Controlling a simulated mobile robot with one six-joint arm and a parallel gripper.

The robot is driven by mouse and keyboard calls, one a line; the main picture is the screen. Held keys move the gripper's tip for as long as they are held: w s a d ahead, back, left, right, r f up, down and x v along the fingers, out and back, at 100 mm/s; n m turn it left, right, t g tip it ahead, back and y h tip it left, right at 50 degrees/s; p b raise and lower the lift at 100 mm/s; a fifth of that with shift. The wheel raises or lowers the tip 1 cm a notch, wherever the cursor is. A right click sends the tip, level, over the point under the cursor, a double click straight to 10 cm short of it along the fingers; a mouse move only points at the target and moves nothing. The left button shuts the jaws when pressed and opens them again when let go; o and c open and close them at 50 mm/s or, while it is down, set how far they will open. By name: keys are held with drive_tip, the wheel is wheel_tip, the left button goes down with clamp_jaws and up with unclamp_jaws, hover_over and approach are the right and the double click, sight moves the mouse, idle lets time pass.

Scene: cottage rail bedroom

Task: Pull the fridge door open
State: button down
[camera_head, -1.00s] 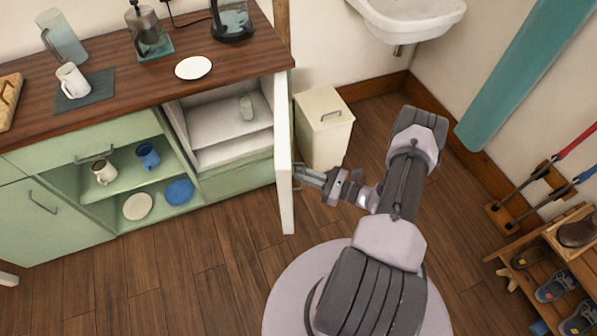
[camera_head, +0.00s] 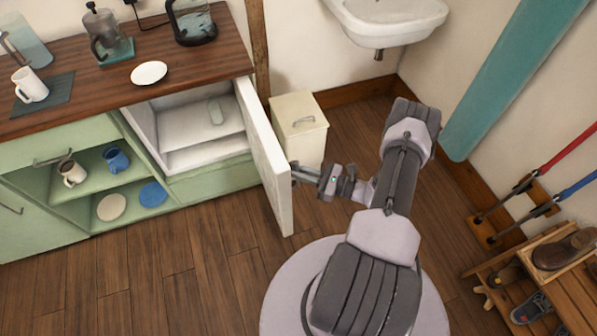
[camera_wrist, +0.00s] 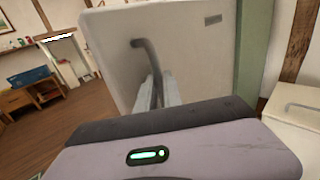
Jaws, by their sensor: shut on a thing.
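The fridge door (camera_head: 267,165) is a white panel standing well open, hinged at the right side of the fridge. The head view hides most of the handle.
A cream bin (camera_head: 300,125) stands behind the door, right of the fridge. A wooden counter (camera_head: 100,85) with a glass jug, mug and plate runs above the fridge. Open shelves are at left, a shoe rack (camera_head: 575,285) at right. The floor in front is clear.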

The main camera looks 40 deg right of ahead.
drive_tip(key=shift+w, duration=0.1)
drive_tip(key=c, duration=1.8)
unclamp_jaws()
drive_tip(key=shift+o, duration=0.2)
drive_tip(key=shift+d, duration=0.1)
drive_tip(key=p+v, duration=0.2)
drive_tip(key=v, duration=1.5)
